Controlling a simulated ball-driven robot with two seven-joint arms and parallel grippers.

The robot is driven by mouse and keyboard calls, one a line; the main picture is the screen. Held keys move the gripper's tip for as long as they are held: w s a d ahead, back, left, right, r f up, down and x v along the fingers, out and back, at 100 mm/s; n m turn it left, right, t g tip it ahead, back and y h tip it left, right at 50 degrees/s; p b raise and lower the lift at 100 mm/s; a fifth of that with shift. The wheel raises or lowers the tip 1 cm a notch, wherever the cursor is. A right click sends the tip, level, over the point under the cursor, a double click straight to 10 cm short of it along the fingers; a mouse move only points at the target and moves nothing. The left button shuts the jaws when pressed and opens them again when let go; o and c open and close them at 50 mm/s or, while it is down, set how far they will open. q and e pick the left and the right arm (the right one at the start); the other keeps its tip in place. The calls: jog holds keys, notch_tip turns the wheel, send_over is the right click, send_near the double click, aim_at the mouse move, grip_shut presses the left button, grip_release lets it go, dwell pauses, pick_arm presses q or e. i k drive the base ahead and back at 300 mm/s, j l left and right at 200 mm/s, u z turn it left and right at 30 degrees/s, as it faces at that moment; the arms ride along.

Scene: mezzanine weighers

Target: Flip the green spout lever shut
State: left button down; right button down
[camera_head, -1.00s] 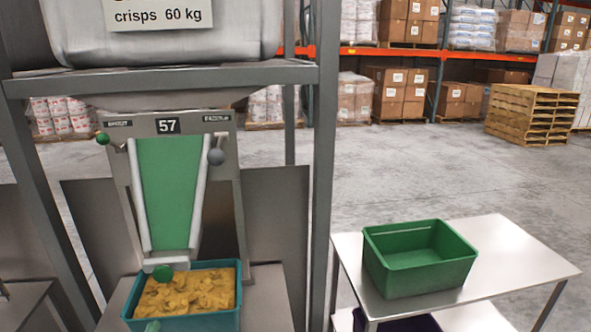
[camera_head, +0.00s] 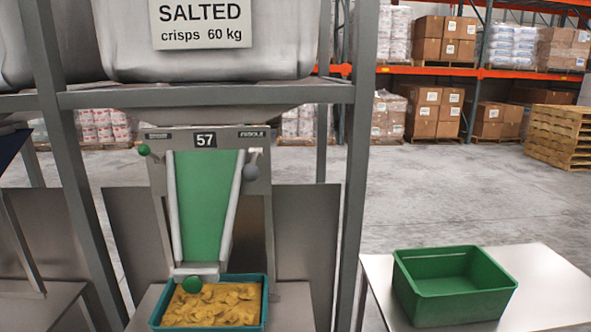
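The weigher numbered 57 has a green chute (camera_head: 205,205) between pale side rails. A green ball knob (camera_head: 143,149) stands at the upper left of its head, beside a small label. A grey ball knob (camera_head: 250,172) is at the upper right. Another green knob (camera_head: 192,285) hangs at the chute's lower lip. I cannot tell from this view whether the spout is open or shut. A teal tub (camera_head: 264,292) with yellow crisps sits under the chute. Neither of my grippers is in view.
Grey frame posts (camera_head: 354,180) stand beside the weigher, with a crossbar (camera_head: 215,97) above it. A hopper marked "SALTED crisps 60 kg" (camera_head: 205,25) is overhead. An empty green crate (camera_head: 450,285) stands on a pale table (camera_head: 545,275) at right. Open floor lies behind.

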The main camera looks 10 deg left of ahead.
aim_at(143, 150)
jog(key=i+j, duration=0.2)
jog(key=j, duration=0.2)
jog(key=i+j, duration=0.15)
jog(key=j, duration=0.2)
jog(key=i+j, duration=0.2)
jog(key=j, duration=0.2)
jog(key=i+j, duration=0.15)
jog(key=j, duration=0.25)
jog(key=i+j+z, duration=0.1)
jog(key=j, duration=0.25)
jog(key=i+j, duration=0.25)
jog(key=j, duration=0.15)
